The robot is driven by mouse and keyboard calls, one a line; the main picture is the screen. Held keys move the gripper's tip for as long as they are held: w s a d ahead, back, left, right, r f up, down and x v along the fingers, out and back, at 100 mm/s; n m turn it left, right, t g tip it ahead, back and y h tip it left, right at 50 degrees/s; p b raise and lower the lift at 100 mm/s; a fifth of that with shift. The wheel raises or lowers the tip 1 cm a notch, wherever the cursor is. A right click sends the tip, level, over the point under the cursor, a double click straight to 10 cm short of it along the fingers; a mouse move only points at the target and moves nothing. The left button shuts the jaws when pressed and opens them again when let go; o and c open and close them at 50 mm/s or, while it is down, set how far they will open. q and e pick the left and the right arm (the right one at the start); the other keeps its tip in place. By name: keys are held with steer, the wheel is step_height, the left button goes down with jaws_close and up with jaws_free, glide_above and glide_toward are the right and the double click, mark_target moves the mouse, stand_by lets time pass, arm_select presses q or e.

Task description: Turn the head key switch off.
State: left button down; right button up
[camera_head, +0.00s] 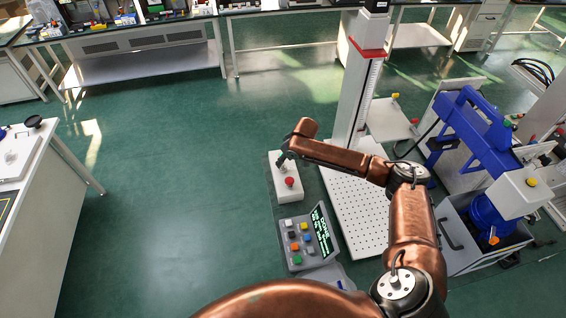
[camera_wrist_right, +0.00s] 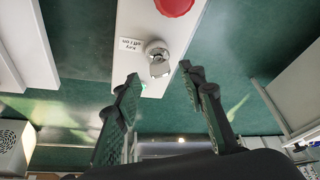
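The head key switch (camera_wrist_right: 157,52) is a round silver lock with a metal key in it, on a white box (camera_wrist_right: 132,22) in the right wrist view. A small label reading "key off/on" (camera_wrist_right: 131,44) is beside it. In the head view the white box (camera_head: 284,194) stands left of the perforated plate, and my gripper covers the key there. My right gripper (camera_wrist_right: 160,76) is open, with its two dark fingers apart and the key between and just beyond their tips. I cannot see contact with the key. My left gripper is not in view.
A red button (camera_head: 290,182) is on the same box, near the key. A grey panel (camera_head: 296,260) with coloured buttons and a screen reading "DONE" is below it. The perforated plate (camera_head: 362,215) and a tall column (camera_head: 358,90) stand to the right. Open green floor lies left.

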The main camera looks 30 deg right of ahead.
steer(key=shift+x, duration=1.2)
steer(key=shift+c, duration=0.5)
jaws_close()
steer(key=shift+a, duration=0.15)
